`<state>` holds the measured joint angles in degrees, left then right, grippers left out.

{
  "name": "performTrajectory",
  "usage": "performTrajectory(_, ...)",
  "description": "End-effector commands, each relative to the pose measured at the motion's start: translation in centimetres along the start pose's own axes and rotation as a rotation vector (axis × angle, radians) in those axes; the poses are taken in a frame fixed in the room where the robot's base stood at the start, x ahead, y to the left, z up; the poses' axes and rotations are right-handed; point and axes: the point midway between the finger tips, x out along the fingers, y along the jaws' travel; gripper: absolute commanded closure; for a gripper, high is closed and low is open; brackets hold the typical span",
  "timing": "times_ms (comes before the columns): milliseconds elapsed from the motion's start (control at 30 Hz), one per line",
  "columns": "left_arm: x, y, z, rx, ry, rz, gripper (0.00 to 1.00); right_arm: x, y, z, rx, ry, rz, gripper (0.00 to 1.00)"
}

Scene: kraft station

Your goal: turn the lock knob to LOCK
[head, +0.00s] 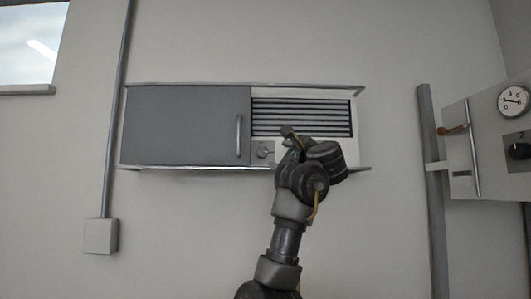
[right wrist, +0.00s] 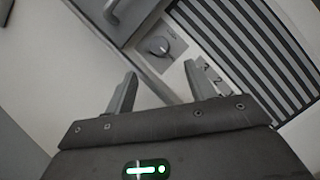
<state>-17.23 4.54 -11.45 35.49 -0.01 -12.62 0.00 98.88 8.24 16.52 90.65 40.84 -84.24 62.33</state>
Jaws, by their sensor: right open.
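The lock knob (head: 263,152) is a small round dial on a light square plate, low on the wall cabinet, between the grey door's handle and the vent slats. It also shows in the right wrist view (right wrist: 158,46), beyond the fingertips. Its lettering is too small to read. My right gripper (head: 288,132) is raised in front of the cabinet, just right of the knob in the head view. In the right wrist view its two fingers (right wrist: 160,74) are spread apart with nothing between them, and the knob is ahead of the gap, apart from them. My left gripper is not in view.
The grey cabinet door (head: 185,125) is closed, with a vertical handle (head: 238,136) just left of the knob. Vent slats (head: 300,116) are to the right. A panel with a gauge (head: 513,101) stands at the far right. Bare wall surrounds the cabinet.

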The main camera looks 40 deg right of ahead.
Motion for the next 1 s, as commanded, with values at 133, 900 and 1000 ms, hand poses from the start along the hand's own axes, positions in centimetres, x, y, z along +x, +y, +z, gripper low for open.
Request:
performTrajectory(133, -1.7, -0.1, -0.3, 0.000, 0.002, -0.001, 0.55, 2.0, -0.3, 0.5, 0.002, -0.003, 0.006, 0.45)
performTrajectory(900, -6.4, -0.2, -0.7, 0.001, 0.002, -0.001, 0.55, 10.5, 0.2, 0.1, -0.004, 0.000, 0.002, 0.45)
performTrajectory(1000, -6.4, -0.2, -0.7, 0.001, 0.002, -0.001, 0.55, 10.5, 0.2, 0.1, -0.004, 0.000, 0.002, 0.45)
